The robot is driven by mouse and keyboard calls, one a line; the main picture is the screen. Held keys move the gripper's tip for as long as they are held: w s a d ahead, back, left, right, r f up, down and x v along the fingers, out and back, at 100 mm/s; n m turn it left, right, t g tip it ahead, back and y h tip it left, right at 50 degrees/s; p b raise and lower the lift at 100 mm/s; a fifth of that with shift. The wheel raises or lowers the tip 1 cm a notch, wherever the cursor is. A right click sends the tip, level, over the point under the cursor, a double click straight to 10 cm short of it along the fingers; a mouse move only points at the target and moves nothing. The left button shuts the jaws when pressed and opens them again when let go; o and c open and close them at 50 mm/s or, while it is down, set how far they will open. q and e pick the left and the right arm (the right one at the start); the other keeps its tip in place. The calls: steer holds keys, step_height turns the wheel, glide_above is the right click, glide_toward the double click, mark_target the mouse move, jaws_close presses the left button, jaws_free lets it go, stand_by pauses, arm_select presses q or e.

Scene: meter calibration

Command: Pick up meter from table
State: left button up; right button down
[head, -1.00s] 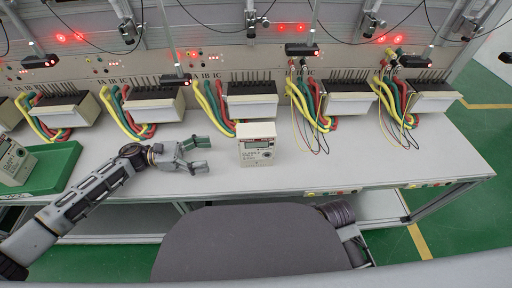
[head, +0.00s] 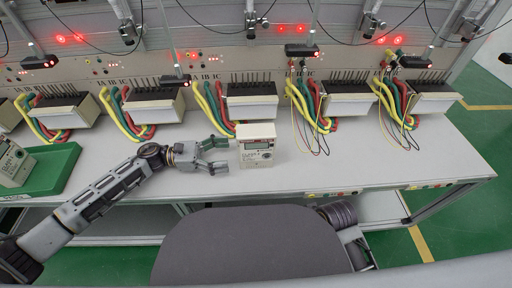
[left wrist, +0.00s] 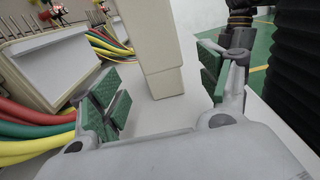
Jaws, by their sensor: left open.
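The meter (head: 256,147) is a cream-white box with a small display, standing upright on the white table (head: 330,170) near the middle of the head view. My left gripper (head: 221,154) is open just to the left of the meter, its fingers pointing at it. In the left wrist view the meter (left wrist: 158,50) stands ahead, between the lines of the two green-padded fingers (left wrist: 160,95). I see no contact between fingers and meter. My right gripper is not in view.
Terminal blocks (head: 252,103) with thick yellow, green and red cables (head: 212,108) line the back of the table, close behind the gripper. A green tray (head: 62,165) with another meter (head: 13,162) is at the left.

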mark_target(246, 151)
arm_select(q)
steer(key=shift+d, duration=1.25)
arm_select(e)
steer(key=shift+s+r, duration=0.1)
arm_select(q)
steer(key=shift+d+r, duration=0.2)
steer(key=shift+d, duration=0.3)
steer(key=d, duration=0.3)
steer(key=shift+d+r+b, duration=0.25)
steer(key=shift+r+b, duration=0.05)
steer(key=shift+d, duration=0.35)
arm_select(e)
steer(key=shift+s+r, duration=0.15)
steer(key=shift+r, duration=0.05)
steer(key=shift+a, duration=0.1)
